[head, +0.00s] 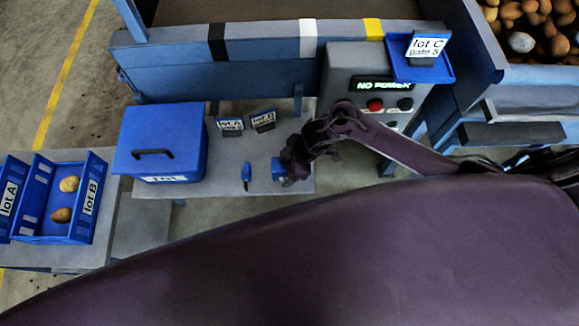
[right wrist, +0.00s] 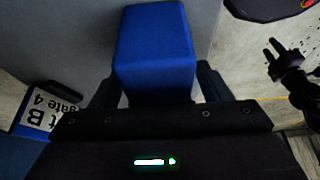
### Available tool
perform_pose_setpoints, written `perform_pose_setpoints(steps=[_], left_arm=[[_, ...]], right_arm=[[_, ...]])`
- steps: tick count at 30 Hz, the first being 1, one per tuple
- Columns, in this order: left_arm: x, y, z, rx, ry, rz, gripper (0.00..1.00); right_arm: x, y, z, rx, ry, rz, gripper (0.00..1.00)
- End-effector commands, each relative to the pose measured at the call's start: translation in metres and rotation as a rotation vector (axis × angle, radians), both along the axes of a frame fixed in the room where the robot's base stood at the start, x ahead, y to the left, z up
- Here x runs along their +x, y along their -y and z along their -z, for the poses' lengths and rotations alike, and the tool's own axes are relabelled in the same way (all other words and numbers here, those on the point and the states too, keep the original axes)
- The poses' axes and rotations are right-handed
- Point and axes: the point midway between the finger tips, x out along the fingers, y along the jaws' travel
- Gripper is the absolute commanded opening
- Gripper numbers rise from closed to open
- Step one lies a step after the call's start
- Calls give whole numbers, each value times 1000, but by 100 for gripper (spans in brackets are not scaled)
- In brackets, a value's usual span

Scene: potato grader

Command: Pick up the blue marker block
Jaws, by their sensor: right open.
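The blue marker block (head: 278,169) stands on the grey table, partly hidden by my right gripper (head: 292,168) in the head view. In the right wrist view the block (right wrist: 155,50) stands close ahead, with one dark finger showing on each side of its lower end. My right gripper (right wrist: 157,92) is open around that end; I cannot tell whether the fingers touch it. At the right of the wrist view, a dark two-pronged shape (right wrist: 280,62) looks like my left gripper, but its state is unclear. The head view does not show my left gripper.
A small blue item (head: 246,172) stands left of the block. Behind are two label cards (head: 231,126). A blue lidded box (head: 160,140) stands at left, beside blue crates (head: 40,237).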

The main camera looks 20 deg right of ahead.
Motion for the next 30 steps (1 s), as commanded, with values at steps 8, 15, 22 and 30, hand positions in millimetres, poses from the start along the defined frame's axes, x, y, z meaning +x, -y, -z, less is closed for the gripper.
perform_pose_setpoints(steps=[8,15,22,30], left_arm=[[-5,-1,1,2,-8,-1,36],[-3,-1,1,2,-6,-1,36],[-1,-1,0,2,-3,-1,36],[0,-1,0,2,-1,0,36]], right_arm=[[0,0,4,0,0,1,71],[0,0,4,0,0,1,71],[0,0,4,0,0,0,43],[0,0,3,1,1,0,16]])
